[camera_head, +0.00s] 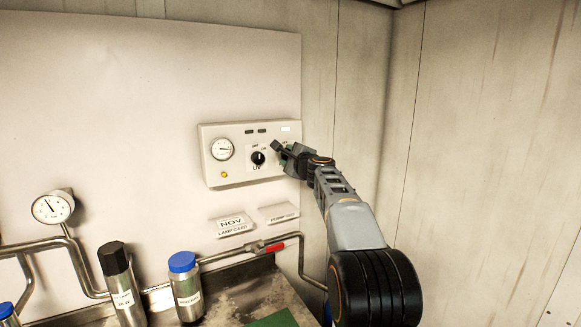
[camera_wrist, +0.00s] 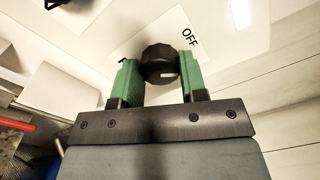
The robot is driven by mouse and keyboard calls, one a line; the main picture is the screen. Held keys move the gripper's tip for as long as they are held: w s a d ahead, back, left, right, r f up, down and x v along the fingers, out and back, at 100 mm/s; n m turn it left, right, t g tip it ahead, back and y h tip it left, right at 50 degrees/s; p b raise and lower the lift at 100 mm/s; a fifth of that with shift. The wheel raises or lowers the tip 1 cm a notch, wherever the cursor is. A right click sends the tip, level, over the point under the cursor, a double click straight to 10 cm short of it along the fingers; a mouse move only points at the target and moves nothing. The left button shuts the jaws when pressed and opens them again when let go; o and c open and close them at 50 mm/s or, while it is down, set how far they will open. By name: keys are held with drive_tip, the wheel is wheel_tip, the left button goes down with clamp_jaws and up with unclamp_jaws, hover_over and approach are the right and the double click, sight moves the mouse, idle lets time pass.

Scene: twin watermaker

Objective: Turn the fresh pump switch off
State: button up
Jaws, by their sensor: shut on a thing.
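A white control box (camera_head: 212,170) is mounted on the wall panel. My gripper (camera_head: 283,152) is at its right side and hides the switch there in the head view. In the wrist view, a black round knob (camera_wrist: 160,62) sits between the green fingers of my gripper (camera_wrist: 160,80), which is shut on it. A white mark shows on the knob's near side. The word OFF is printed on the plate (camera_wrist: 175,30) to its upper right. Which switch this is cannot be read. A second black knob (camera_head: 258,158), labelled UV, is left of my gripper.
A round gauge (camera_head: 222,149) and a yellow light (camera_head: 224,174) are on the box. Below are cards (camera_head: 234,224), a pipe with a red-handled valve (camera_head: 273,248), and bottles with black (camera_head: 120,285) and blue (camera_head: 186,290) caps. The right wall is bare.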

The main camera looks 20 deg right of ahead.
drive_tip(key=shift+f+n+y+b, duration=0.1)
drive_tip(key=shift+n+y+b, duration=0.3)
drive_tip(key=shift+n+b, duration=2.55)
drive_tip(key=shift+n+p, duration=0.4)
drive_tip(key=shift+n, duration=0.15)
drive_tip(key=o, duration=0.9)
drive_tip(key=s+b, duration=0.2)
drive_tip(key=s, duration=0.2)
drive_tip(key=s+d+b, duration=0.1)
drive_tip(key=s+b, duration=0.1)
drive_tip(key=s, duration=0.3)
drive_tip(key=s+b, duration=0.2)
drive_tip(key=s, duration=0.2)
drive_tip(key=shift+s+d+f, duration=0.15)
drive_tip(key=shift+s+f, duration=0.05)
drive_tip(key=shift+s, duration=0.15)
